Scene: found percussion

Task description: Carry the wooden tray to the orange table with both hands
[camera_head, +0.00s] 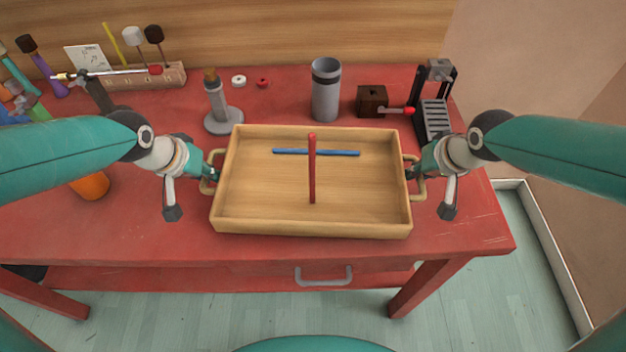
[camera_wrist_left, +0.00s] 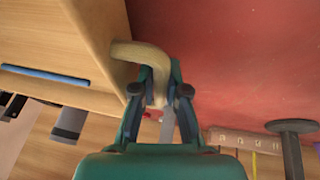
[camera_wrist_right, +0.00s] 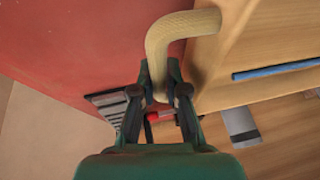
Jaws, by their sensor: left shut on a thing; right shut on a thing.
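The wooden tray (camera_head: 312,228) is at the middle of the head view, over the red table; I cannot tell whether it touches the tabletop. A red stick (camera_head: 312,170) and a blue stick (camera_head: 340,153) lie crossed in it. My left gripper (camera_head: 211,172) is shut on the tray's left handle, which shows in the left wrist view (camera_wrist_left: 143,55). My right gripper (camera_head: 412,172) is shut on the right handle, which shows in the right wrist view (camera_wrist_right: 160,50). No orange table is in view.
The red table (camera_head: 120,225) holds a grey cylinder (camera_head: 325,95), a grey stand (camera_head: 220,112), a dark box with a red-tipped handle (camera_head: 371,101) and a black rack (camera_head: 434,105) behind the tray. An orange object (camera_head: 92,186) lies at left. The front strip is clear.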

